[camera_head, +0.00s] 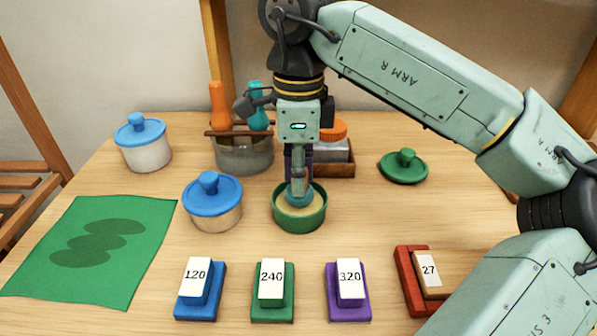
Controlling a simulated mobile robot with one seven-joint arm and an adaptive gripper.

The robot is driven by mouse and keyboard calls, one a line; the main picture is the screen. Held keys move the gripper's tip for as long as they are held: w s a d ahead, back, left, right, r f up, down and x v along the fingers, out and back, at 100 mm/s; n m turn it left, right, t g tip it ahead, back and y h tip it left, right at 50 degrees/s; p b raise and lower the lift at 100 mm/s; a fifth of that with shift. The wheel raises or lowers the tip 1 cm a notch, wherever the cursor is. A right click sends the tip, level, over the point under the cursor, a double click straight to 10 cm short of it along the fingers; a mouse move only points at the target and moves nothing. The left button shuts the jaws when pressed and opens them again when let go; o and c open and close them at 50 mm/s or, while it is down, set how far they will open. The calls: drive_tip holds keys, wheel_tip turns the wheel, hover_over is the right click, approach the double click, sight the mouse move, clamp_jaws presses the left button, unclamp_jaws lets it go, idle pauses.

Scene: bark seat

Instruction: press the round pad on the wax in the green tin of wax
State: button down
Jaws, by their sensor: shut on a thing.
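The green tin (299,222) stands open in the middle of the table, with pale wax (283,203) showing inside its rim. My gripper (299,180) points straight down over the tin, its fingers shut on the teal round pad (299,199). The pad is within the tin's rim, low over the wax. I cannot tell for sure whether it touches the wax. The fingers hide part of the pad and of the wax behind it. A green lid (403,168) with a knob lies on the table at the right.
Blue-lidded tins (211,200) (143,143) stand to the left. A grey pot (243,155) with handled tools and a wooden tray (338,168) are close behind. Blocks marked 120 (197,284), 240 (271,283), 320 (350,284) and 27 (430,275) line the front. A green cloth (140,245) lies left.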

drive_tip(key=shift+f+b, duration=0.4)
drive_tip(key=shift+f, duration=0.15)
idle(1.4)
drive_tip(key=shift+r+p, duration=2.75)
drive_tip(key=shift+r, duration=0.85)
drive_tip(key=shift+f+b, duration=0.35)
drive_tip(key=shift+r, duration=0.1)
